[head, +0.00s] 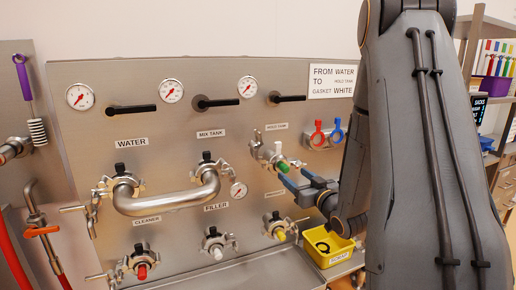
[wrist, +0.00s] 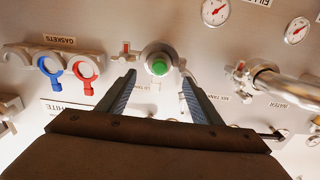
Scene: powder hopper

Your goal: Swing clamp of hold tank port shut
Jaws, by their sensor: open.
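The hold tank port (head: 268,157) is a steel fitting with a green cap (head: 283,167), below the HOLD TANK label. In the wrist view the green cap (wrist: 159,68) faces me inside the round steel port rim (wrist: 151,51). Clamp hardware (head: 257,141) stands out at the port's upper left in the head view. In the wrist view a clamp part with a red piece (wrist: 127,51) shows left of the port. How far the clamp is swung is unclear. My gripper (head: 297,179) is open and empty, its fingertips (wrist: 159,78) either side of and short of the cap.
A bent steel pipe (head: 168,203) joins the water and mix tank ports at left. Red and blue gaskets (head: 318,134) hang to the right. A yellow bin (head: 328,249) sits below my gripper. Ports with white and yellow caps (head: 280,235) are lower on the panel.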

